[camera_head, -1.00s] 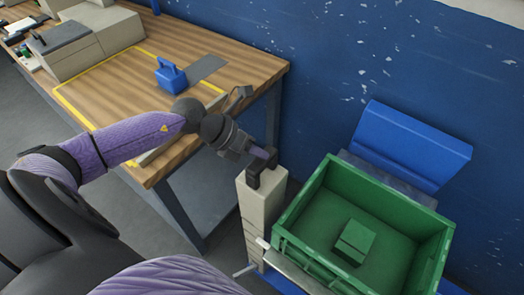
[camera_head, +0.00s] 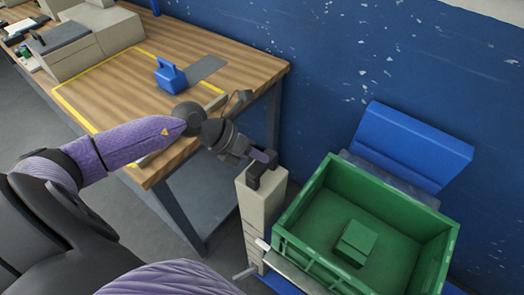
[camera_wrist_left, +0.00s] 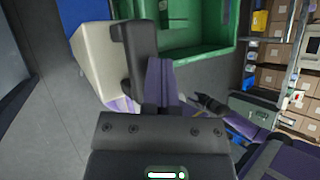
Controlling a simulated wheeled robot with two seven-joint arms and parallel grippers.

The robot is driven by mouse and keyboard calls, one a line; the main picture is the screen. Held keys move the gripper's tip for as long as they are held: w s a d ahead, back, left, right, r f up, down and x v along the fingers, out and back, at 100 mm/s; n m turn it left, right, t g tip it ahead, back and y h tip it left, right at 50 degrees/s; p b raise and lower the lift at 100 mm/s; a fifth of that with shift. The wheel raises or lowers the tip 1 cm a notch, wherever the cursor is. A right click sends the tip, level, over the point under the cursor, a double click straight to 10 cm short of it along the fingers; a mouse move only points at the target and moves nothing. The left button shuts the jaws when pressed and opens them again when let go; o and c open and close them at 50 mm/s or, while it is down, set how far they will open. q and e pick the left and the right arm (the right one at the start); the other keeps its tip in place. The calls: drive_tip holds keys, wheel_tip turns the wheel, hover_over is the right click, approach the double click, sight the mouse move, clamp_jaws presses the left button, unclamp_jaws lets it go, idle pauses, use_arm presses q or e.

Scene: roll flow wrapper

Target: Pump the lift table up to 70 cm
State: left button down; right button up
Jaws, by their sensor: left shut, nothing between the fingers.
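My left gripper (camera_head: 268,163) is shut and empty at the top of a beige column (camera_head: 260,195), against the black piece on its upper end. In the left wrist view the fingers (camera_wrist_left: 158,85) are beside this dark upright piece (camera_wrist_left: 135,55). I cannot tell whether they touch. The lift table (camera_head: 300,275) shows only as a pale edge under a green crate (camera_head: 300,240), right of the column. Its height cannot be read. A pale lever (camera_head: 245,272) sticks out low beside the column.
A green block (camera_head: 356,242) lies in the crate. A blue angled panel (camera_head: 412,145) stands behind it by the blue wall. A wooden workbench (camera_head: 110,85) at the left carries a blue handled block (camera_head: 170,77). Grey floor shows between bench and column.

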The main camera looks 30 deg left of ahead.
use_arm(q)
drive_tip(key=shift+f+b, duration=0.35)
drive_tip(key=shift+f, duration=0.25)
drive_tip(key=shift+r, duration=0.1)
idle(0.5)
drive_tip(key=shift+r+p, duration=2.5)
drive_tip(key=shift+r, duration=0.2)
wheel_tip(320, 180, up, 5)
drive_tip(key=p, duration=0.4)
drive_tip(key=shift+p, duration=0.3)
